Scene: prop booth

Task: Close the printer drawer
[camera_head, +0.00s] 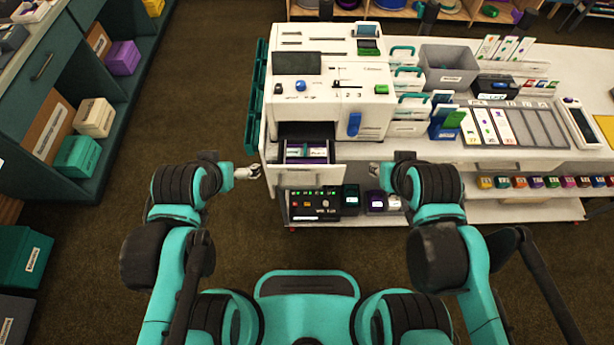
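The white printer (345,122) stands on the white bench in front of me, with a dark screen, a blue knob and a blue handle on its face. Its drawer (322,167) is pulled out toward me, and purple and green items show inside it. My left gripper (256,172) is just left of the drawer's front, apart from it as far as I can see. My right gripper (375,176) is to the right of the drawer, partly hidden by its own wrist. The fingers of both are too small to judge.
A black control box (313,203) and small dark and purple boxes sit on the shelf below the drawer. A grey bin (447,70) and card racks (515,125) stand to the right. Teal shelving (60,90) is at the left. The floor between is clear.

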